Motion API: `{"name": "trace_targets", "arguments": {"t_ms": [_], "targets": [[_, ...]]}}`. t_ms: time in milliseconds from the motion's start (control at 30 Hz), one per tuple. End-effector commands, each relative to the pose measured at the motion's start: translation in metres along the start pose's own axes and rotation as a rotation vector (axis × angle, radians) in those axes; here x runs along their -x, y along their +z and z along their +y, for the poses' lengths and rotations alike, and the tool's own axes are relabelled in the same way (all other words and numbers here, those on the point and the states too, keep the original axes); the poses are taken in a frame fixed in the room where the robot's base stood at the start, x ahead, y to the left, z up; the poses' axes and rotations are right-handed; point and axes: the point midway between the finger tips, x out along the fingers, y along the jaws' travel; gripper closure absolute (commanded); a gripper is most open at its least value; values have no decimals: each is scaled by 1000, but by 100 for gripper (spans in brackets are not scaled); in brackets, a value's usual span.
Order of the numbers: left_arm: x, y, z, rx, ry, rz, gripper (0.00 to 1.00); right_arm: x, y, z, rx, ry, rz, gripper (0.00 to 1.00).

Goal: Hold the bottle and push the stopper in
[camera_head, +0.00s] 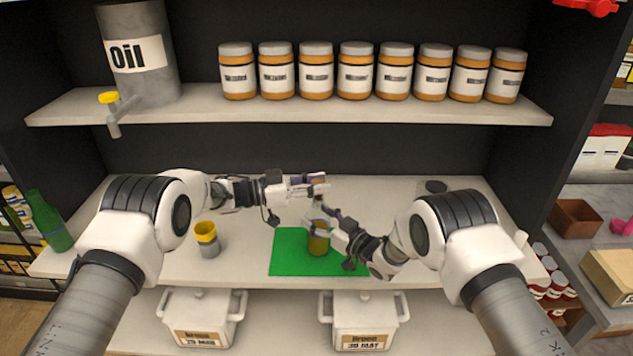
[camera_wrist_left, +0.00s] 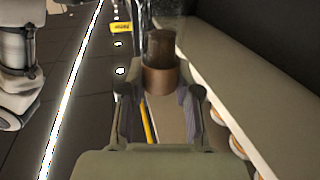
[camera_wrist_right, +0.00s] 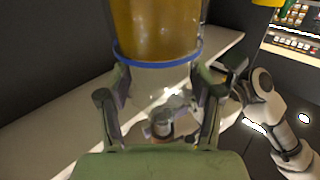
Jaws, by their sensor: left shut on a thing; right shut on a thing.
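The bottle (camera_head: 318,244), with amber contents, stands on the green mat (camera_head: 285,262). My right gripper (camera_head: 325,223) is shut on its upper part. In the right wrist view the bottle (camera_wrist_right: 155,30) shows amber contents, a blue ring and a clear part between the fingers (camera_wrist_right: 158,95). My left gripper (camera_head: 308,187) is shut on the brown stopper (camera_head: 319,182), above the bottle and apart from it. The stopper (camera_wrist_left: 160,60) also shows in the left wrist view between the fingers (camera_wrist_left: 160,95), with a copper-coloured band. The bottle's mouth is hard to make out.
A grey cup with a yellow top (camera_head: 207,240) stands left of the mat. A dark disc (camera_head: 436,186) lies at the back right of the worktop. A shelf (camera_head: 200,108) with an oil drum (camera_head: 138,75) and several jars hangs above. The worktop's right side is mostly free.

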Motion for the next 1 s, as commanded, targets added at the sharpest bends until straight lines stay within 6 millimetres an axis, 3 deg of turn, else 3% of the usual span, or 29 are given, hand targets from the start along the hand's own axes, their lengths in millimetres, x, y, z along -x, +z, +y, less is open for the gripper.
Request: {"name": "trace_targets", "arguments": {"t_ms": [100, 133, 200, 567, 667, 1000], "targets": [[0, 2, 0, 1, 0, 0, 86, 0, 0, 0, 0, 0, -1, 83], [0, 2, 0, 0, 0, 0, 57, 0, 0, 0, 0, 0, -1, 83], [0, 2, 0, 1, 0, 0, 39, 0, 0, 0, 0, 0, -1, 83], [5, 2, 0, 1, -1, 0, 39, 0, 0, 0, 0, 0, 0, 83], [19, 1, -1, 2, -4, 0, 39, 0, 0, 0, 0, 0, 0, 83], [102, 2, -1, 2, -3, 1, 39, 0, 0, 0, 0, 0, 0, 83]]}}
